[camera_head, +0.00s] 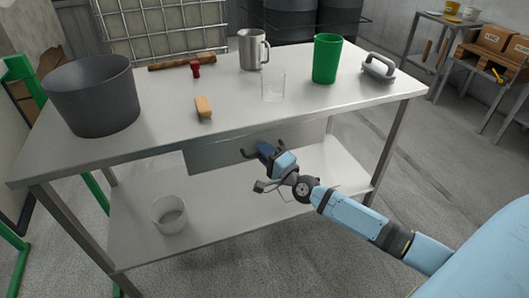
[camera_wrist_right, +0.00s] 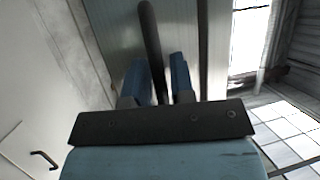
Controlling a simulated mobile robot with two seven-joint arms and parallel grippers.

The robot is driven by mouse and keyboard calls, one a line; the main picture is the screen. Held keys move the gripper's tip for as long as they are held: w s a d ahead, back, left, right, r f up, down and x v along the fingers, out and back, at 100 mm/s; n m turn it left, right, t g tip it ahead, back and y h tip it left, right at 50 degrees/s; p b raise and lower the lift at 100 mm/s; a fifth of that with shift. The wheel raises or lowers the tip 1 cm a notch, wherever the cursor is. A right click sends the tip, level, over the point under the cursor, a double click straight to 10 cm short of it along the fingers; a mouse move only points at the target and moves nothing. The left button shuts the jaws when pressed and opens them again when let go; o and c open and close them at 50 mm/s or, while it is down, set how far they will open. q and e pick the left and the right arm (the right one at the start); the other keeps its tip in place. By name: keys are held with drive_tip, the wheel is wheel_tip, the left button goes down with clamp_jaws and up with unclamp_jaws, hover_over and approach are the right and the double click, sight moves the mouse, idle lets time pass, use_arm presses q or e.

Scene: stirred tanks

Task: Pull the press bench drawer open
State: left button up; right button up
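The press bench (camera_head: 150,132) is a steel table, and its grey drawer (camera_head: 215,154) hangs under the front edge of the top. The drawer looks shut. Its dark bar handle (camera_head: 246,153) is partly hidden by my right gripper (camera_head: 263,148). In the right wrist view the handle (camera_wrist_right: 150,35) runs between the two blue fingers of my right gripper (camera_wrist_right: 161,72). The fingers stand apart, with a visible gap beside the bar on the right; contact on the left side is unclear. My left gripper is not in view.
A white pail (camera_head: 170,215) sits on the lower shelf. Floor in front is clear.

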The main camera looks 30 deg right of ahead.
drive_tip(key=shift+c, duration=0.3)
clamp_jaws()
drive_tip(key=shift+s, duration=0.1)
drive_tip(key=shift+s+a, duration=0.1)
drive_tip(key=shift+s, duration=0.15)
use_arm(q)
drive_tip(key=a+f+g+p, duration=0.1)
drive_tip(key=p, duration=0.1)
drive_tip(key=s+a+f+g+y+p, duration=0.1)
drive_tip(key=p, duration=0.1)
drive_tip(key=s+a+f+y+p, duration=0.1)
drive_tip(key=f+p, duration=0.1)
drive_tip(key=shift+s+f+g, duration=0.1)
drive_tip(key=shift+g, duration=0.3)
use_arm(e)
drive_tip(key=s+a, duration=0.2)
drive_tip(key=s, duration=0.9)
drive_tip(key=s+a, duration=0.3)
drive_tip(key=s, duration=0.9)
drive_tip(key=shift+a, duration=0.25)
